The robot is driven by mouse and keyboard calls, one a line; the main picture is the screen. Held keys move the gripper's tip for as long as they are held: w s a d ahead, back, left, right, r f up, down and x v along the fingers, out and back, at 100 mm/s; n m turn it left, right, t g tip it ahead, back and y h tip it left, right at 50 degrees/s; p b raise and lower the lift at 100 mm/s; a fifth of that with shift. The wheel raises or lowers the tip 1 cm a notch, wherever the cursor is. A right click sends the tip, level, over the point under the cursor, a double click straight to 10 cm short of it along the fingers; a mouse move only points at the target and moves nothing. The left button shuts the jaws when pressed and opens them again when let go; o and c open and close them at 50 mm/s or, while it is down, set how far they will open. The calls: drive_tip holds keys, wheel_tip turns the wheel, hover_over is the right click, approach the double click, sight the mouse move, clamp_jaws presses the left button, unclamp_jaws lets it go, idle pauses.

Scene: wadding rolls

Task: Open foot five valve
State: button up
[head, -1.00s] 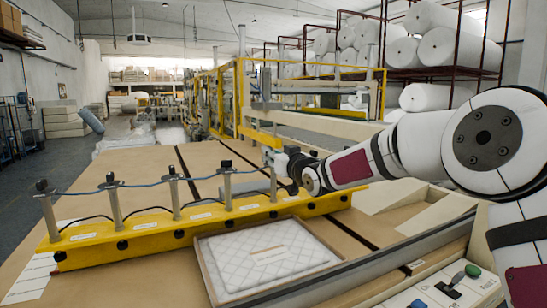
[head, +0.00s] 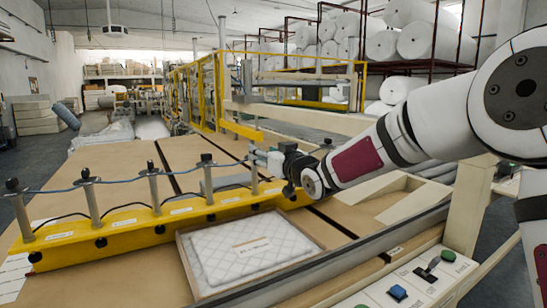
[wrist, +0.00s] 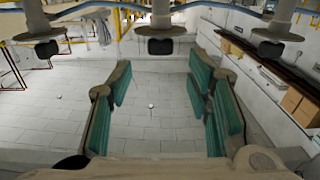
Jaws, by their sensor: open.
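A yellow bar (head: 150,222) lies across the table and carries several upright metal posts with dark valve tops, joined by a thin blue hose. Beyond the fingers, dark valve ends show on a left post (wrist: 46,48), a middle post (wrist: 161,45) and a right post (wrist: 270,48). No printed foot number is readable.
A framed quilted white panel (head: 248,250) lies in front of the bar. A yellow guard frame (head: 220,90) and shelved white rolls stand behind.

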drive_tip(key=v, duration=0.5)
drive_tip(key=shift+s, duration=0.1)
